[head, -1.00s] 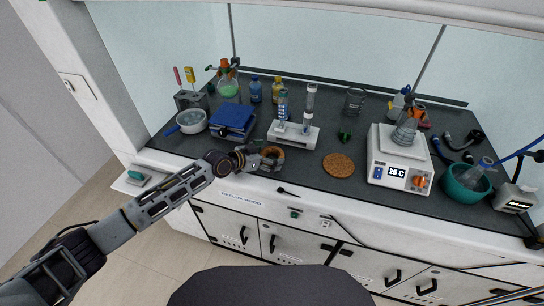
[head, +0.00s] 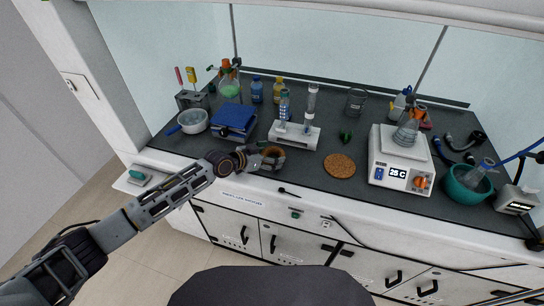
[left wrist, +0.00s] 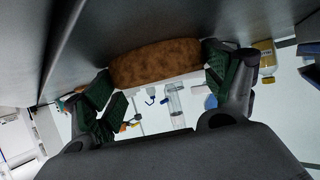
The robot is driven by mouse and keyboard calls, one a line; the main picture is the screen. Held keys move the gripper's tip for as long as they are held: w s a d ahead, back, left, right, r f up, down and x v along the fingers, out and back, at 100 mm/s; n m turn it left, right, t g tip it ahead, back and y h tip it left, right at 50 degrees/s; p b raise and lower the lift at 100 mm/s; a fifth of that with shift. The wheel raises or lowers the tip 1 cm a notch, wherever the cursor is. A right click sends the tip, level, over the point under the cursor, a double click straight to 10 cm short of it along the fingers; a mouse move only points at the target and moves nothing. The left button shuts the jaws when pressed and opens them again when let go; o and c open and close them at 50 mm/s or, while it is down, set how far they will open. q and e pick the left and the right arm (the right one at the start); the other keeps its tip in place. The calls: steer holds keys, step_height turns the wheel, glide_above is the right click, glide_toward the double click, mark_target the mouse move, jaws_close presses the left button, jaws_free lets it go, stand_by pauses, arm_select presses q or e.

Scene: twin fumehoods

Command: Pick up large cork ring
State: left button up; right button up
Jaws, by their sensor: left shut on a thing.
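The large cork ring (head: 273,152) is a brown ring near the front edge of the dark bench, left of centre in the head view. My left gripper (head: 264,157) reaches in from the left and is shut on it. In the left wrist view the ring (left wrist: 155,62) shows edge-on as a thick brown band between the two green-padded fingers (left wrist: 158,80). Part of the ring is hidden by the fingers in the head view. Whether it touches the bench or is slightly raised I cannot tell. My right gripper is not in view.
A flat round cork mat (head: 339,166) lies right of the ring. Behind stand a white tube stand (head: 293,136), a blue box (head: 234,120) and a white pan (head: 193,121). A hotplate (head: 400,160) with a flask is at right. The bench between ring and mat is clear.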

arm_select(q)
step_height(320, 180, up, 10)
steer(key=shift+b, duration=0.35)
stand_by(0.4)
